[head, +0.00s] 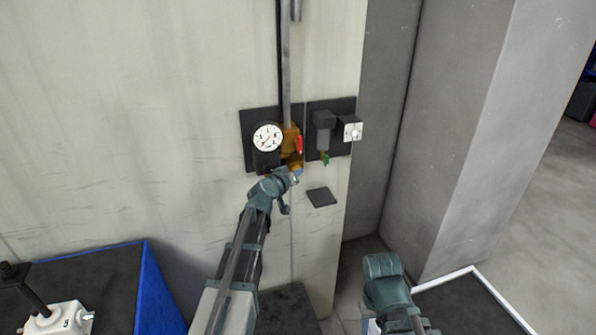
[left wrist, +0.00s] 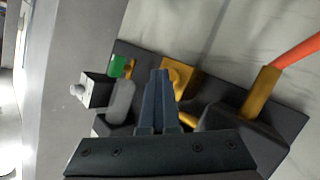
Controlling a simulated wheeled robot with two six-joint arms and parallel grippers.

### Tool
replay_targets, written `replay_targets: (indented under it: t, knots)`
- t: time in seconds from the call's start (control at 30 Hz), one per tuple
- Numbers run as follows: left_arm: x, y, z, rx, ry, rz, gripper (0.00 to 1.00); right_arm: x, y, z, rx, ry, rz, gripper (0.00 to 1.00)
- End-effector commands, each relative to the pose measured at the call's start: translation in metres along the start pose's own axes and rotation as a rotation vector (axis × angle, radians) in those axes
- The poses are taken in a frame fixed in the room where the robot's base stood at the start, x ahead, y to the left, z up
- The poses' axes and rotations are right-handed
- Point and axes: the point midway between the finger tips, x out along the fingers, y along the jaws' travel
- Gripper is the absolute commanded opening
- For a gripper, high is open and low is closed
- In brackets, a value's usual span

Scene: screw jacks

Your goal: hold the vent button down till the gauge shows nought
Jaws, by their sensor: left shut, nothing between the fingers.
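The round white gauge (head: 267,137) hangs on a dark plate on the wall; its needle is too small to read. Beside it is a brass valve (head: 291,140) with a red lever (head: 299,144). A green part (head: 325,158) sits under a grey cylinder (head: 324,120), with a pale button on a small box (head: 352,131) to its right. I cannot tell which part is the vent button. My left gripper (head: 296,174) is shut and empty, just below the valve; in the left wrist view its fingers (left wrist: 158,98) overlap the brass fitting (left wrist: 181,74). Contact is unclear. My right gripper (head: 384,282) is low; its fingers are not clear.
A small dark plate (head: 321,197) is on the wall below the fittings. A vertical pipe (head: 286,65) runs up from the valve. A grey pillar (head: 465,130) stands to the right. A blue-edged dark bench (head: 115,275) with a white device (head: 60,318) is at lower left.

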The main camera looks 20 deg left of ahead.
Motion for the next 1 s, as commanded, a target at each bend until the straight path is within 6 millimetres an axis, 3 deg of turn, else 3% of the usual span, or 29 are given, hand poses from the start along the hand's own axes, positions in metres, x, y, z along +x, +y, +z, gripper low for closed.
replay_targets:
  t: [1.0]
  knots:
    - [-0.016,0.011,0.012,0.0,0.0,0.0,0.0,0.0,0.0,0.0,0.0,0.0,0.0,0.5]
